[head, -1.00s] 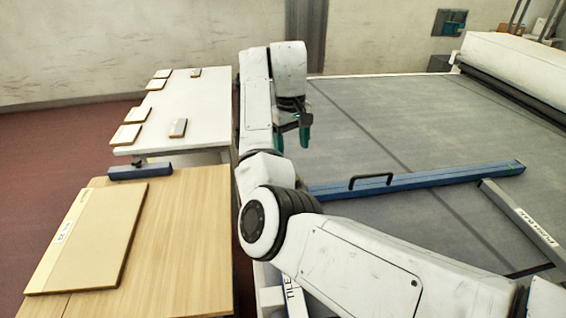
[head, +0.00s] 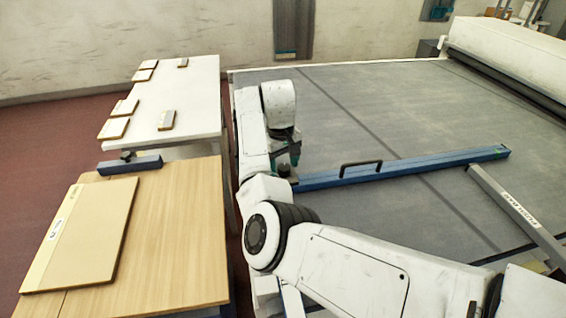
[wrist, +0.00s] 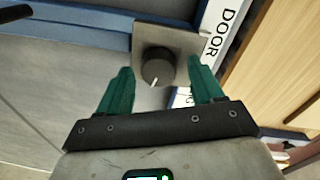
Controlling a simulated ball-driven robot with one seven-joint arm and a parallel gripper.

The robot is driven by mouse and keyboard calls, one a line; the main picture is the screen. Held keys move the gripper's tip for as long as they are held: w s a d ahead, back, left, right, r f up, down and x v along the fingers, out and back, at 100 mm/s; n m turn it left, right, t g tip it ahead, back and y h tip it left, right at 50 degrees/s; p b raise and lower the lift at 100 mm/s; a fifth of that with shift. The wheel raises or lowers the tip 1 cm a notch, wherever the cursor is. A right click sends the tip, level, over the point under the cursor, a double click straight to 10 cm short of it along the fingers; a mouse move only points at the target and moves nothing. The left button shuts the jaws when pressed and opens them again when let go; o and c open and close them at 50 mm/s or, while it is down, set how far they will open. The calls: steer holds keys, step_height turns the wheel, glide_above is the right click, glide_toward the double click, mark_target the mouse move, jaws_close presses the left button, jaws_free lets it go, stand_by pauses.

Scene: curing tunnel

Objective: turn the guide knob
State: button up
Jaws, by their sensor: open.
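The guide knob (wrist: 158,70) is a dark round knob with a white pointer line, on a grey metal plate (wrist: 170,36), in the wrist view. My gripper (wrist: 161,90) is open, with one green finger to the left of the knob and one to the right. The fingers stand apart from the knob, with clear gaps on both sides. In the head view my gripper (head: 286,160) is at the left end of the blue guide bar (head: 410,166), which has a black handle (head: 361,167). My arm and gripper mostly hide the knob there.
A white label reading "DOOR" (wrist: 220,28) is beside the plate. In the head view a wooden table (head: 170,240) with a board (head: 82,235) and a white table (head: 195,95) with several small tiles stand left. A grey bar (head: 515,212) lies right on the grey belt (head: 400,110).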

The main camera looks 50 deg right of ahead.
steer(key=c, duration=1.1)
steer(key=shift+o, duration=0.2)
steer(key=shift+m, duration=0.3)
steer(key=m+p, duration=0.1)
steer(key=m, duration=0.2)
steer(key=shift+d+r+m+p, duration=0.1)
steer(key=shift+m+p, duration=0.3)
steer(key=m+p, duration=0.1)
steer(key=m, duration=0.8)
steer(key=shift+d+m+y, duration=0.1)
steer(key=shift+m+y, duration=0.2)
steer(key=shift+m, duration=0.1)
steer(key=m, duration=0.4)
steer(key=shift+s+m, duration=0.1)
steer(key=shift+m, duration=0.2)
